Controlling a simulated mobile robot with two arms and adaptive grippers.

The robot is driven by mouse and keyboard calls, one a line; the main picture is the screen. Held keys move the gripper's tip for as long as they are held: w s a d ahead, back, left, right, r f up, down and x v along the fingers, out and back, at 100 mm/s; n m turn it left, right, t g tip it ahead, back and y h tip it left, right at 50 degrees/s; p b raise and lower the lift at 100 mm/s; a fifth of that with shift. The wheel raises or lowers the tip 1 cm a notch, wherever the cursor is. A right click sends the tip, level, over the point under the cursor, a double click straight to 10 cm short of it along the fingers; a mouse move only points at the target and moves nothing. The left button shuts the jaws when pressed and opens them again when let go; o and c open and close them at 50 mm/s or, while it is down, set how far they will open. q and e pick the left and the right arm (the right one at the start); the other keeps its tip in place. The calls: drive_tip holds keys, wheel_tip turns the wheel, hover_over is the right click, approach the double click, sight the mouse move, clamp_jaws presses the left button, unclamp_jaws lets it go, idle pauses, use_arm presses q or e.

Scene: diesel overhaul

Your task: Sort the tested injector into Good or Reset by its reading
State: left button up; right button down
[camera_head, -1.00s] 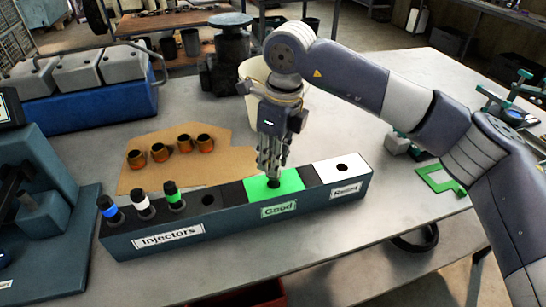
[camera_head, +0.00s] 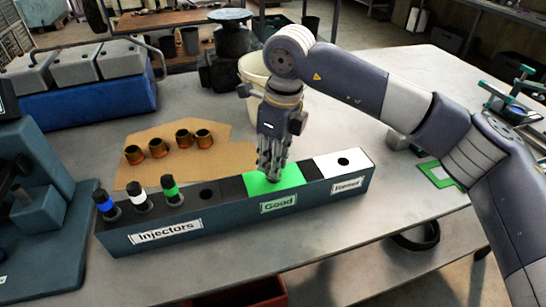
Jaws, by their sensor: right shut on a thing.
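The long dark rack (camera_head: 225,222) stands on the metal table, with a label reading Injectors at left, a green Good section and a white section (camera_head: 340,164) whose blurred label seems to read Reset. My right gripper (camera_head: 271,172) points down over the green Good section (camera_head: 290,182). It is shut on a dark thing, likely the tested injector, mostly hidden by the fingers at the Good hole. I cannot tell how deep it sits. Three injectors stand upright at left: blue-banded (camera_head: 105,205), white-banded (camera_head: 136,196) and green-banded (camera_head: 170,190). The white section's hole is empty. My left gripper is out of view.
Several copper-coloured sleeves (camera_head: 158,148) stand on cardboard (camera_head: 225,157) behind the rack. A pale bucket (camera_head: 252,72) is behind my gripper. A dark teal machine (camera_head: 45,215) is at left. A green frame (camera_head: 438,174) lies to the right. The table in front of the rack's right end is clear.

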drive_tip(key=shift+f, duration=0.15)
idle(0.4)
drive_tip(key=c, duration=1)
unclamp_jaws()
drive_tip(key=shift+r+p, duration=1.7)
drive_tip(key=shift+r, duration=1.85)
